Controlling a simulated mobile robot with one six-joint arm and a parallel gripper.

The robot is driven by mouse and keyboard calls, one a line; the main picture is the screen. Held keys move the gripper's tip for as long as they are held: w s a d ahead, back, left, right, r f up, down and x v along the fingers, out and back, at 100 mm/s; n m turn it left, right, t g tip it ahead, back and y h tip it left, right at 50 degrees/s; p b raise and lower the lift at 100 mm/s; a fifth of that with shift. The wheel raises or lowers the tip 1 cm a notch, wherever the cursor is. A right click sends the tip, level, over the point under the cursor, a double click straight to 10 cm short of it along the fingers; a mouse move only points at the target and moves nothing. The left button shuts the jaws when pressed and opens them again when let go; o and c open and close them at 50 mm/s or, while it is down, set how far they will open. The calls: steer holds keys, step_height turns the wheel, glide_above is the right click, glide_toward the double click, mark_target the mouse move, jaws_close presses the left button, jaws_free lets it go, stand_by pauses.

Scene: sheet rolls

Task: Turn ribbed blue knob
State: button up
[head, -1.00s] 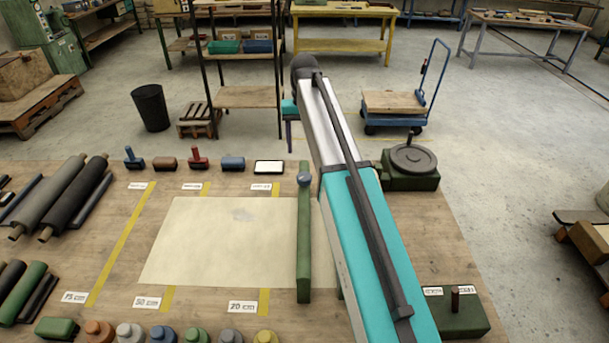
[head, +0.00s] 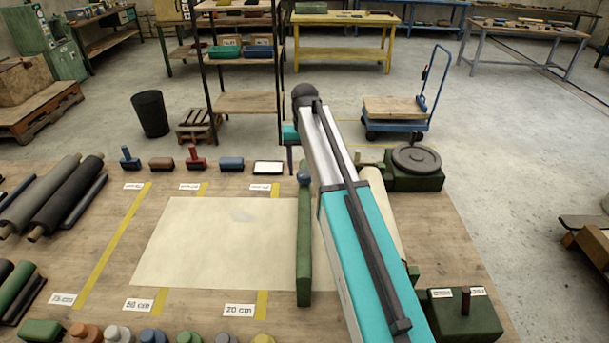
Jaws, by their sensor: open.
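A small blue-grey knob (head: 303,180) sits at the far end of the long green bar (head: 304,250). Its ribs are too small to make out. My arm reaches from the lower right to beyond the bar's far end. My gripper (head: 290,162) hangs below the arm's dark end joint, close to the knob and slightly up and left of it in the picture. It is open and looks empty, apart from the knob. The gripper is small here and partly hidden by my arm.
A cream sheet (head: 205,245) lies flat left of the bar. A cream roll (head: 383,205) is partly hidden behind my arm. A green turntable base (head: 428,180) and a green block with a peg (head: 465,318) stand right. Several stamps and rollers line the table's far edge.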

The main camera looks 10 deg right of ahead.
steer(key=shift+f, duration=0.65)
steer(key=c, duration=1.1)
steer(key=shift+o, duration=0.2)
steer(key=shift+m, duration=0.4)
steer(key=m, duration=0.4)
steer(key=shift+m, duration=2.3)
